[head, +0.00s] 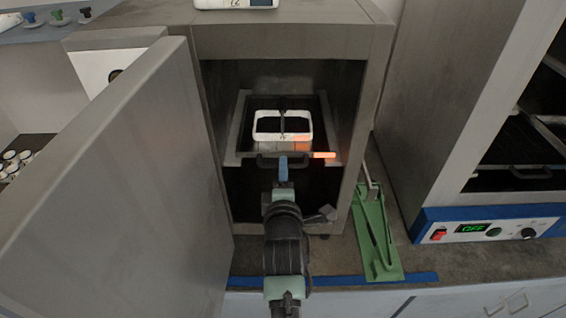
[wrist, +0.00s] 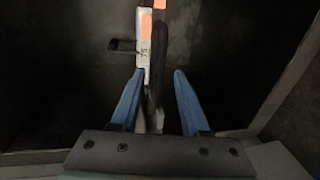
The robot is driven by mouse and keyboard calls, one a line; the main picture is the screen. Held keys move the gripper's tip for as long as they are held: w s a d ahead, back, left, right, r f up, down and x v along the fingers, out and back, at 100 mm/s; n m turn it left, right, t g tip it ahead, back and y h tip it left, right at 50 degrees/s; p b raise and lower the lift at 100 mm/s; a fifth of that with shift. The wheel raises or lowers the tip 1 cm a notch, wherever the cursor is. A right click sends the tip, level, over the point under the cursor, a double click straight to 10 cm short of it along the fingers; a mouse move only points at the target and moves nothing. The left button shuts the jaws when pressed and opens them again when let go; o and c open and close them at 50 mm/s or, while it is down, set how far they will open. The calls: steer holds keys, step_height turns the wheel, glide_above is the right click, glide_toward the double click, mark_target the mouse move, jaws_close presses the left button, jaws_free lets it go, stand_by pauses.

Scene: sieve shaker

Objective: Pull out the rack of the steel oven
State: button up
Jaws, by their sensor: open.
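The steel oven (head: 375,30) stands open, its door (head: 120,180) swung out to the left. Inside is a rack (head: 240,130) with a dark handle (head: 265,162) along its front edge. A white-rimmed container (head: 262,125) with dark inside sits on the rack. My gripper (head: 283,162) is at the rack's front, level with the handle in the picture. In the wrist view my gripper (wrist: 159,74) is open, its two blue fingers on either side of a dark bar (wrist: 157,92), which looks like the handle. Contact cannot be told.
A green stand (head: 375,235) is on the bench just right of the oven opening. Another appliance with a control panel (head: 490,232) stands farther right. The open door closes off the left side. A blue strip (head: 350,279) runs along the bench front.

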steer(key=shift+w+f, duration=0.15)
steer(key=shift+w, duration=0.7)
steer(key=shift+w+f, duration=0.15)
steer(key=shift+w, duration=0.7)
jaws_close()
